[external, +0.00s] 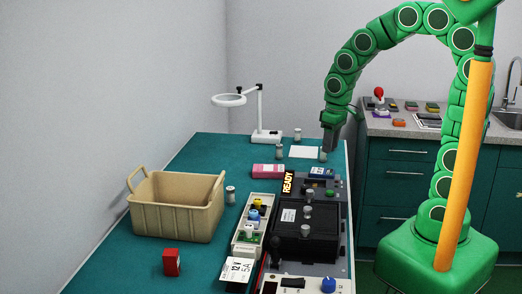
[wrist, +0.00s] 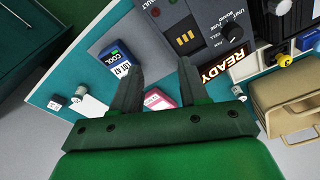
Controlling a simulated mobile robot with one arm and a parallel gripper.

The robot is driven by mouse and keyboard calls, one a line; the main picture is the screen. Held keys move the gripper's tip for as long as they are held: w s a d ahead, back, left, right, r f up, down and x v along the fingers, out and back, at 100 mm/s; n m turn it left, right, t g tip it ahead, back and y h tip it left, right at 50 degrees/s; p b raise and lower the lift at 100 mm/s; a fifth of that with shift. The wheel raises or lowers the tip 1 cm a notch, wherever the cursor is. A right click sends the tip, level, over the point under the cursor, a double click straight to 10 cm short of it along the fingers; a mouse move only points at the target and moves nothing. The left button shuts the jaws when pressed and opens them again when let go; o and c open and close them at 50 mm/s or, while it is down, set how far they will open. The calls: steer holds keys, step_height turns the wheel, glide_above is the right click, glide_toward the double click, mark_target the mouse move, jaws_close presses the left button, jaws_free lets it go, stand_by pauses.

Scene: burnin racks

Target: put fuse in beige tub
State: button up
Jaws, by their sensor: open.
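The beige tub (external: 160,222) stands at the left of the teal table in the external view, and its edge shows at the right in the wrist view (wrist: 268,118). Several small grey-white cylinders look like fuses: one (external: 323,157) just below my gripper (external: 328,147), one (external: 279,152) beside the white paper, one (external: 297,135) farther back and one (external: 230,195) beside the tub. Two cylinders show at the left in the wrist view, one (wrist: 78,93) and one (wrist: 55,102). My gripper (wrist: 160,68) is open with nothing visible between its fingers.
A blue box (external: 321,173) and a pink box (external: 268,171) lie near a dark test unit (external: 305,235) with a READY sign (external: 288,182). A magnifier lamp (external: 265,135) stands at the back.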

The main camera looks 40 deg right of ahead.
steer(key=w+a+f+n+t+y, duration=0.1)
steer(key=w+a+f, duration=0.1)
steer(key=w+a, duration=0.4)
steer(key=w+a+f+n, duration=0.2)
steer(key=w+a+f, duration=0.15)
steer(key=a, duration=0.45)
steer(key=n+t+y, duration=0.1)
glide_toward(233, 188)
step_height(233, 188, down, 5)
steer(key=shift+w+a+r+x, duration=0.1)
steer(key=shift+w+a+x, duration=0.1)
steer(key=shift+x, duration=1.1)
steer(key=shift+w+a+r+x, duration=0.15)
steer(key=shift+w+x, duration=0.1)
steer(key=shift+x, duration=1)
steer(key=shift+w+a+r+x, duration=0.1)
steer(key=shift+w+a+x, duration=0.1)
steer(key=shift+x, duration=1.1)
jaws_close()
steer(key=shift+r, duration=0.1)
